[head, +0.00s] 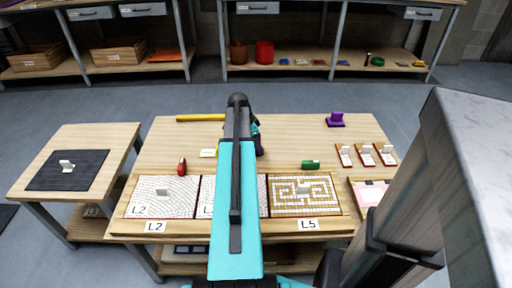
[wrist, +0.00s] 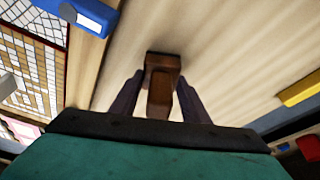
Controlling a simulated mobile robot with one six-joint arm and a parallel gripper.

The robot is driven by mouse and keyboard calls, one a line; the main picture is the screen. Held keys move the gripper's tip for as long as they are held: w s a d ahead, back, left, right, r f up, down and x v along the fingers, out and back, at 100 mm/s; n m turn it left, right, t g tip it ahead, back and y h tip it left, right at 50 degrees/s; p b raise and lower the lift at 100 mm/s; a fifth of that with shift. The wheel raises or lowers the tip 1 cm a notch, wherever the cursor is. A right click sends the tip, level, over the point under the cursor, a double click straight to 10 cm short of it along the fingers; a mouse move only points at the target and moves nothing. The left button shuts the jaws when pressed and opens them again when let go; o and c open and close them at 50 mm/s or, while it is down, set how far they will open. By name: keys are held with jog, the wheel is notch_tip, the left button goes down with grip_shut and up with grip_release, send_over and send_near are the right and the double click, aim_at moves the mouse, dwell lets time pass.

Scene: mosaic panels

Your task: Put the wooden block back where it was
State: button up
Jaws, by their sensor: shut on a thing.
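The brown wooden block (wrist: 163,62) is in the middle of the wrist view, between the two dark fingers of my gripper (wrist: 157,98). My gripper is shut on it. Pale wooden tabletop shows behind the block; I cannot tell whether the block touches it. In the head view my gripper (head: 259,146) is over the middle of the main table (head: 290,135), partly hidden by my teal arm. The block itself is hidden there.
Mosaic panels lie along the table's front, including a tan maze-like panel (head: 290,207) by label L5 and a pale panel (head: 150,205) by L2. A red object (head: 182,166), green object (head: 311,164), yellow bar (head: 200,118) and purple object (head: 336,119) stand around.

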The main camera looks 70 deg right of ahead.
jog(key=shift+f, duration=0.35)
jog(key=shift+f, duration=0.15)
jog(key=o, duration=1)
jog(key=shift+o, duration=0.2)
jog(key=p+v, duration=0.1)
jog(key=v, duration=1.1)
jog(key=shift+r, duration=0.2)
